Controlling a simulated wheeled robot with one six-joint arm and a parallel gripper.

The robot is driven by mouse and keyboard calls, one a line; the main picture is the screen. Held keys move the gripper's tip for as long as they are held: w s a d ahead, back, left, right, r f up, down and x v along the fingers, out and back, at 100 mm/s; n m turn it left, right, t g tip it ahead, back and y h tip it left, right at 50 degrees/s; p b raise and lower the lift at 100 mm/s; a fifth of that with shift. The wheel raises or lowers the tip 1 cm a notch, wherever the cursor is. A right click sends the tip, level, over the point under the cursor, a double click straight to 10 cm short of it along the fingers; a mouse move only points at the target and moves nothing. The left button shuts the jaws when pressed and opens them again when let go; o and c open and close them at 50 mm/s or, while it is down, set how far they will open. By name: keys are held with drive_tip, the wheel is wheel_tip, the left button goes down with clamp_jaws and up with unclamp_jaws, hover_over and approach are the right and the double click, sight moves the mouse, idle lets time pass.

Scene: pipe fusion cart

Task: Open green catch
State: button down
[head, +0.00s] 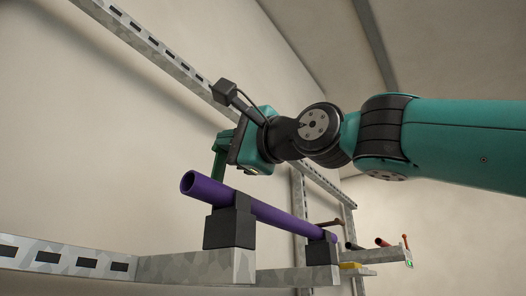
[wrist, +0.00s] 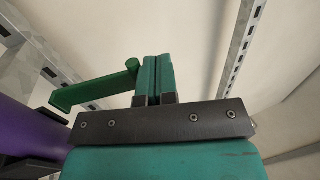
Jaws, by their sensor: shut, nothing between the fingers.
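The green catch (wrist: 95,91) is a flat bar with a short round peg at its right end in the wrist view. In the head view the catch (head: 219,147) stands behind the near black clamp block, beside the purple pipe. My gripper (wrist: 152,78) is shut and empty. Its teal fingers lie side by side just right of the peg; I cannot tell whether they touch it. In the head view the body of my gripper is above the pipe, and the fingertips are hard to make out.
The purple pipe (head: 262,212) lies in the near black block (head: 229,228) and a far block (head: 321,252), on a grey metal beam (head: 190,267). A slotted rail (head: 150,45) runs along the wall. A red piece (head: 382,242) and a yellow piece (head: 356,270) are at the far right.

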drive_tip(key=s+d+r+b, duration=0.2)
drive_tip(key=s+d+r, duration=0.45)
drive_tip(key=d, duration=0.35)
drive_tip(key=w+d+f+n+g+h+b, duration=0.1)
drive_tip(key=w+f+n+g+h+b, duration=0.15)
drive_tip(key=f, duration=1.15)
drive_tip(key=w+f+n+g+h+b, duration=0.1)
drive_tip(key=w+f+n+h+b, duration=0.15)
drive_tip(key=f, duration=1.25)
drive_tip(key=w+d+f+n+g+h+b, duration=0.15)
drive_tip(key=f+h, duration=0.25)
drive_tip(key=f, duration=1)
drive_tip(key=s+d+f+n+g+h+b, duration=0.1)
drive_tip(key=s+f, duration=0.4)
drive_tip(key=f, duration=0.5)
drive_tip(key=s+d+f+n+g+h+b, duration=0.1)
drive_tip(key=s+d+f+n+g+b, duration=0.2)
drive_tip(key=s+f, duration=0.3)
drive_tip(key=s+d+f+n+g+h+b, duration=0.1)
drive_tip(key=s+f, duration=0.5)
drive_tip(key=f, duration=1)
drive_tip(key=d+n+g+b, duration=0.1)
drive_tip(key=d+n+g, duration=0.1)
drive_tip(key=n+g, duration=0.1)
drive_tip(key=shift+d+f+h, duration=0.15)
drive_tip(key=shift+h, duration=0.25)
